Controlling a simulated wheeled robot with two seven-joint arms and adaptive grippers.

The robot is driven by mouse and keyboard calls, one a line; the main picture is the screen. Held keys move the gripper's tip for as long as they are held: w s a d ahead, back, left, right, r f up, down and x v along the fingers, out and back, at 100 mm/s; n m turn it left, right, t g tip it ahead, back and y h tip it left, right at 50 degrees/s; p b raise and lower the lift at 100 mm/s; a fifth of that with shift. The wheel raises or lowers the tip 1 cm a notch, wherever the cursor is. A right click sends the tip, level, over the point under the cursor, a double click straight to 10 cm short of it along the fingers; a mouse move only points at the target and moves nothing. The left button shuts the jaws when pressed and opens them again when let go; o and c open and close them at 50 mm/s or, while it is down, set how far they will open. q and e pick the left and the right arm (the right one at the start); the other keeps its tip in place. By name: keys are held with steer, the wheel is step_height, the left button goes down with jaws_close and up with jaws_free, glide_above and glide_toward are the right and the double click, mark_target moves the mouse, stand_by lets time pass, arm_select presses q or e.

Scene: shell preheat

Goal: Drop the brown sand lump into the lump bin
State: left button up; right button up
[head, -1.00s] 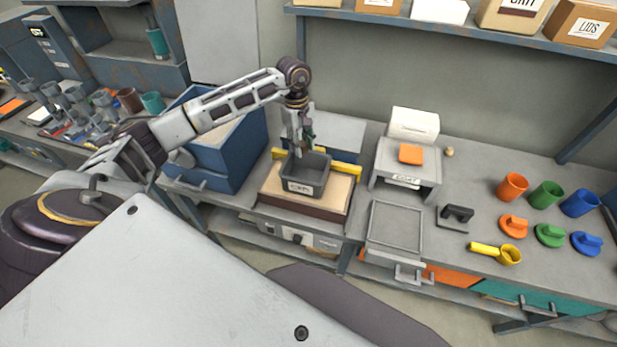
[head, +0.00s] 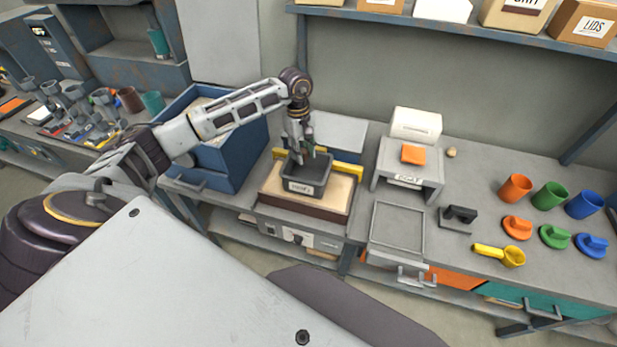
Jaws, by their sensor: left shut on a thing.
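My left gripper (head: 298,155) points down into an open dark grey box (head: 304,187) with a white label that is too small to read surely; it is probably the lump bin. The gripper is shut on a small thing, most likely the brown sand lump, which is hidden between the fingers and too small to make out. The fingertips are at or just inside the box's back part; I cannot tell whether they touch it. The box sits on a cream-topped block (head: 330,206) with a yellow bar behind. My right gripper is not in view.
A blue crate (head: 222,170) stands left of the box. To the right are a grey stand (head: 420,172) with an orange block, a flat grey tray (head: 397,229), a small tan lump-like thing (head: 451,152), coloured cups (head: 514,188) and a yellow scoop (head: 511,257). A shelf with boxes hangs above.

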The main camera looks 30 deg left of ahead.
arm_select(q)
steer(key=shift+f+b, duration=0.35)
steer(key=shift+f, duration=0.9)
steer(key=o, duration=1.1)
steer(key=shift+o, duration=0.2)
steer(key=shift+w+a+r, duration=0.1)
steer(key=shift+a+r, duration=0.15)
steer(key=shift+r, duration=1.75)
steer(key=shift+w+a+r, duration=0.1)
steer(key=shift+a+r, duration=0.1)
steer(key=shift+r, duration=1.75)
steer(key=shift+w+a+r, duration=0.1)
steer(key=shift+a+r, duration=0.15)
steer(key=shift+r, duration=1.75)
steer(key=shift+d, duration=0.15)
